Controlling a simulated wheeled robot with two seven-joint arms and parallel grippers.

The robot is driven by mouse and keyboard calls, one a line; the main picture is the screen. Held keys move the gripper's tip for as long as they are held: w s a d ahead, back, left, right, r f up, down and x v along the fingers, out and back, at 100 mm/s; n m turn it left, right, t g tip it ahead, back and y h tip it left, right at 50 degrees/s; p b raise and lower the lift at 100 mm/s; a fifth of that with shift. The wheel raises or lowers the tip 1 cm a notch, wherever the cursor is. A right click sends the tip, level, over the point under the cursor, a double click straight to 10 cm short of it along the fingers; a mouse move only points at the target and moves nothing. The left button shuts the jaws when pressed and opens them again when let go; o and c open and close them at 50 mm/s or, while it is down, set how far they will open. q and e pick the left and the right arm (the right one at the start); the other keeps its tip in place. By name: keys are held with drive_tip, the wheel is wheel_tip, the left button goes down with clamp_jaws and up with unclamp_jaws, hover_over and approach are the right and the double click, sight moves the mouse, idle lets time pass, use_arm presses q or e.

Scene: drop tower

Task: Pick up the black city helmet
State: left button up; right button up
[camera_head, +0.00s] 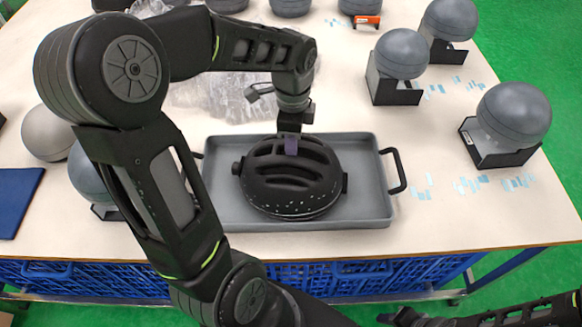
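The black city helmet (288,185) rests in a grey tray (368,205) with dark handles, near the front middle of the table. It has long vents and small light specks along its lower front edge. My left gripper (291,146) reaches down from above to the helmet's back upper edge.
Grey head forms on black stands, such as this one (513,112), stand at the right, left and back of the table (450,225). Clear plastic wrap (225,97) lies behind the tray. A dark blue flat item (17,200) lies at the left. Blue crates (90,278) are below.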

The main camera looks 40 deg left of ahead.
idle(0.4)
use_arm(q)
clamp_jaws()
idle(1.3)
